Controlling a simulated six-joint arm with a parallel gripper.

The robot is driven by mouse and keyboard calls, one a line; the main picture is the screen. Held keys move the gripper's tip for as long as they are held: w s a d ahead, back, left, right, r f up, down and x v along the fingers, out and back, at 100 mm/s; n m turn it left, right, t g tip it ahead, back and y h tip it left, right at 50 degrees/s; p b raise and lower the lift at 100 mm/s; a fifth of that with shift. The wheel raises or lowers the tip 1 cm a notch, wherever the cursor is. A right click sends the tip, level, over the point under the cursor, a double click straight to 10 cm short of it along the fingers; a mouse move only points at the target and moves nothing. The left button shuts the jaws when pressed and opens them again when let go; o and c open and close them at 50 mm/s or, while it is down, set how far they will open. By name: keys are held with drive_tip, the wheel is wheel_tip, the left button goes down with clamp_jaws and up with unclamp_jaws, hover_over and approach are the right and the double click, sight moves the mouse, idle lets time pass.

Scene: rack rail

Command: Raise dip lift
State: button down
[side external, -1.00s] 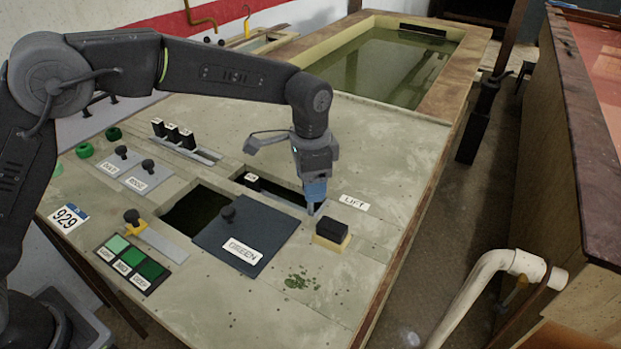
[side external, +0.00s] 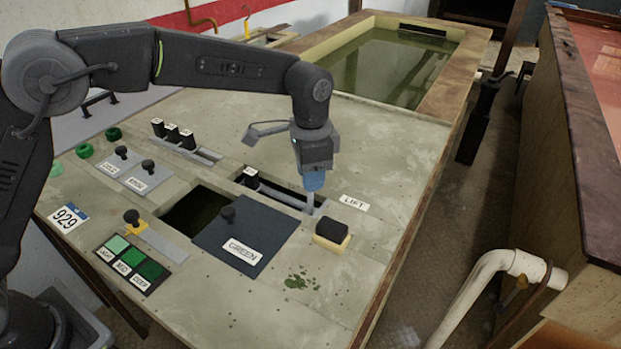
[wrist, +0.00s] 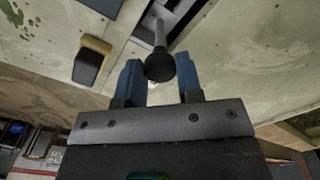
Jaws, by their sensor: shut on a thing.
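The dip lift is a grey bar (side external: 282,195) in the narrow dark slot, with a small black block (side external: 250,178) bearing a white tag at its left end. A white LIFT label (side external: 353,203) lies right of the slot. My gripper (side external: 312,190) is at the slot's right end, its blue fingers pointing down. In the wrist view the lift's round black knob (wrist: 160,66) on a grey rod sits between the two blue fingers (wrist: 158,76). My gripper is shut on this knob; in the side view the fingers hide it.
A dark plate marked GREEN (side external: 245,236) with a knob partly covers a square opening (side external: 192,212). A slider (side external: 135,220) and colour swatches (side external: 130,264) are at front left.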

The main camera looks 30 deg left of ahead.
wheel_tip(320, 180, up, 4)
drive_tip(key=shift+r, duration=0.15)
drive_tip(key=c, duration=1.2)
unclamp_jaws()
drive_tip(key=shift+r, duration=0.1)
drive_tip(key=o, duration=0.4)
drive_tip(key=shift+r, duration=6.75)
